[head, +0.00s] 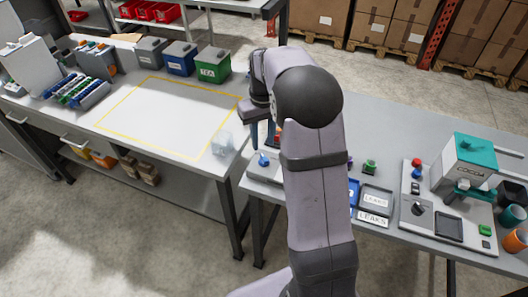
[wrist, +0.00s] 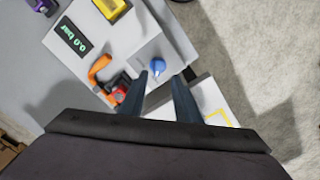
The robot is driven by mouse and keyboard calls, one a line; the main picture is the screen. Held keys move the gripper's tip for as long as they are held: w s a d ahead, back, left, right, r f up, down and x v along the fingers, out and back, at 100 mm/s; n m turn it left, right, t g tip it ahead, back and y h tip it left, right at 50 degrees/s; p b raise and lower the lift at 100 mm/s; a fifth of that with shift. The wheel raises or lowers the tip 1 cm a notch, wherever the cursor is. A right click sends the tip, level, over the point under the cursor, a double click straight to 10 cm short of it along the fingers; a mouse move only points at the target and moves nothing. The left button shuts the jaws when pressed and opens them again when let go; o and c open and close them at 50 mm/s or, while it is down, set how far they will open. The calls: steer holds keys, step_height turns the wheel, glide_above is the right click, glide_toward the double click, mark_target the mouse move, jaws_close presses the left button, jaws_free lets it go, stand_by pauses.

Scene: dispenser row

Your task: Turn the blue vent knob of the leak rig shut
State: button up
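The blue vent knob (wrist: 157,66) sits on the pale grey housing of the leak rig (wrist: 130,45) in the wrist view. It has a round body and a small pointed handle. In the head view the knob (head: 264,160) shows at the left end of the rig (head: 262,174), whose rest is mostly hidden behind my arm. My gripper (wrist: 160,77) is open, with its two fingertips apart on either side of the knob's near edge. I cannot tell whether either finger touches it. In the head view my gripper (head: 263,134) points down just above the knob.
The rig also carries a display reading 0.0 bar (wrist: 73,37), a yellow part (wrist: 112,8), an orange handle (wrist: 100,70) and a red part (wrist: 118,92).

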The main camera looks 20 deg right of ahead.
mark_target(264, 157)
steer(key=shift+w+d+r, duration=0.1)
steer(key=shift+w+d, duration=0.05)
steer(key=shift+d, duration=0.1)
steer(key=shift+f+p, duration=1.2)
steer(key=shift+f, duration=2.45)
steer(key=shift+c, duration=0.3)
jaws_close()
